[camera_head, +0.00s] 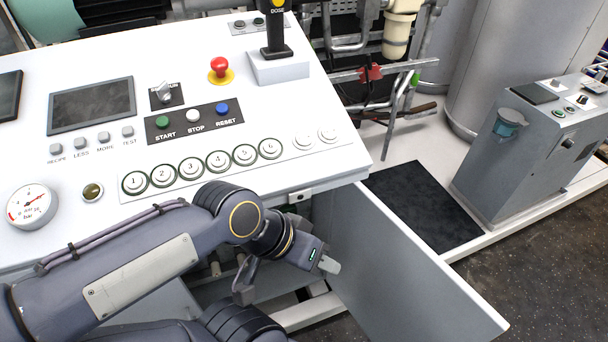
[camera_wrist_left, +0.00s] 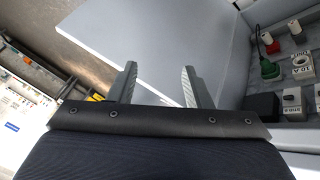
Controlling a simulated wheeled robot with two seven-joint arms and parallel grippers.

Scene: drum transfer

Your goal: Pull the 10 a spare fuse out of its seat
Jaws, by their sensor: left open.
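My left gripper (camera_head: 287,280) is below the front edge of the control desk in the head view, by the open cabinet. It is open, and its two fingers (camera_wrist_left: 158,85) stand apart with nothing between them in the left wrist view. That view shows small fuse-like parts inside the cabinet at right: a white one (camera_wrist_left: 294,25), a red-topped one (camera_wrist_left: 267,40) and a green one (camera_wrist_left: 268,68). A round white seat (camera_wrist_left: 302,69) has a label that looks like 20 A. I cannot tell which part is the 10 A spare fuse. My right gripper is not in view.
The open cabinet door (camera_head: 410,265) stands right of the gripper; it also shows in the left wrist view (camera_wrist_left: 160,45). A black block (camera_wrist_left: 262,107) and a grey labelled block (camera_wrist_left: 292,103) sit below the fuses. The white desk (camera_head: 300,178) overhangs the cabinet.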

